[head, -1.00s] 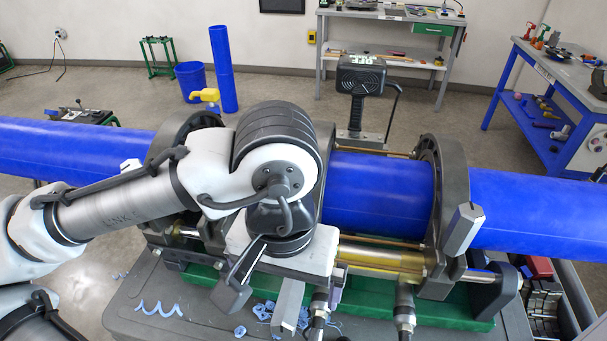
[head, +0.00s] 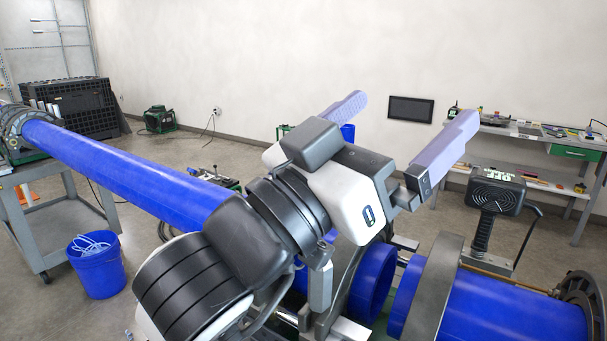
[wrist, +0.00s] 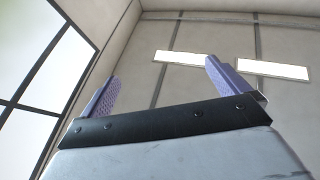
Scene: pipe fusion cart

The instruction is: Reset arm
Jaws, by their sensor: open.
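My gripper (head: 398,143) is raised in the head view, above the pipe fusion cart, with its two lilac finger pads spread wide apart and nothing between them. In the wrist view my gripper (wrist: 162,90) points up at the ceiling and a window, its fingers apart and empty. Below it, a long blue pipe (head: 115,170) runs in from the left. A second blue pipe (head: 510,308) lies at the lower right in a dark clamp ring (head: 435,285). A gap shows between the blue pipe ends beside this ring. My arm hides part of the cart.
A black heater-like tool (head: 497,192) with a handle stands behind the right pipe. A blue bucket (head: 97,265) stands on the floor at left, near a grey cart (head: 75,230). A workbench (head: 545,145) stands at the back right. The air around my gripper is clear.

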